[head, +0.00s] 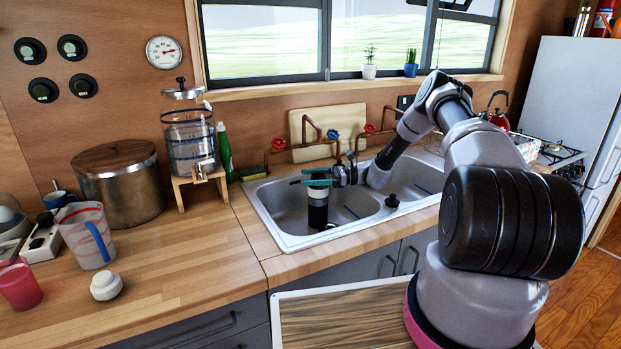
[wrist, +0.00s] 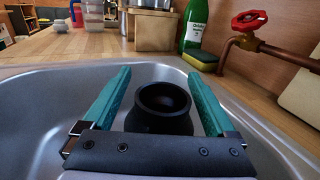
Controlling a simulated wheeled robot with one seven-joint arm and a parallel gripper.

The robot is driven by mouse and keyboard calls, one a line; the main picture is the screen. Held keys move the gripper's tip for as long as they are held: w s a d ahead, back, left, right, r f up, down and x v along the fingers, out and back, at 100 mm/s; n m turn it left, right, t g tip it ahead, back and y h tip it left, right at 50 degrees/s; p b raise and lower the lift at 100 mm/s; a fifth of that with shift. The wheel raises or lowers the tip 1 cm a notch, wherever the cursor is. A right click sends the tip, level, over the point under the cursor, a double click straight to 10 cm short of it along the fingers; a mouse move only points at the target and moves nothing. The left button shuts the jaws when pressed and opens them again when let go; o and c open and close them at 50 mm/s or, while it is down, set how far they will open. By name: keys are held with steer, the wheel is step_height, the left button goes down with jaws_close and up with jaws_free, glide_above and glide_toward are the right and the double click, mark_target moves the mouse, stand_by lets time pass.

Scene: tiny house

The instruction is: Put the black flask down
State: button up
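The black flask (head: 318,214) stands upright in the left basin of the sink (head: 285,205), with a pale band around its upper part. Its dark round mouth (wrist: 165,100) shows in the wrist view. My gripper (head: 298,177) reaches in from the right near the flask's top. Its two teal fingers (wrist: 158,73) are spread wide, one on each side of the flask, with a visible gap on both sides. The flask's base appears to rest on the basin floor, though the contact is hard to see.
A green bottle (head: 224,150) and a sponge (head: 252,173) stand behind the sink's left rim, near copper taps with red and blue handles. The counter (head: 200,250) left of the sink has free room.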

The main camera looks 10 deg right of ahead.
steer(key=shift+s+f, duration=0.25)
steer(key=shift+f, duration=0.3)
steer(key=shift+r, duration=0.25)
steer(key=shift+w+d+r, duration=0.1)
steer(key=shift+w+d, duration=0.05)
steer(key=shift+d, duration=0.2)
steer(key=d, duration=1.1)
steer(key=s+a+r+n+g+h, duration=0.1)
steer(key=s+a+r+n+h, duration=0.25)
steer(key=r, duration=0.55)
steer(key=s+r+n+h, duration=0.3)
steer(key=s+r+h, duration=0.1)
steer(key=s+r, duration=0.4)
steer(key=s+a+r+n+g+h, duration=0.1)
steer(key=s+a+r+n+h, duration=0.2)
steer(key=r, duration=0.7)
steer(key=s+d+r+n+t+h, duration=0.2)
steer(key=s+r, duration=0.3)
steer(key=s, duration=0.7)
steer(key=s+d+r+n+t+h, duration=0.2)
steer(key=s+r+t, duration=0.3)
steer(key=s, duration=0.7)
steer(key=shift+s+r+n+t+h, duration=0.2)
steer(key=shift+r+n+t+h, duration=0.1)
steer(key=shift+r+n+h, duration=0.4)
steer(key=shift+f, duration=0.1)
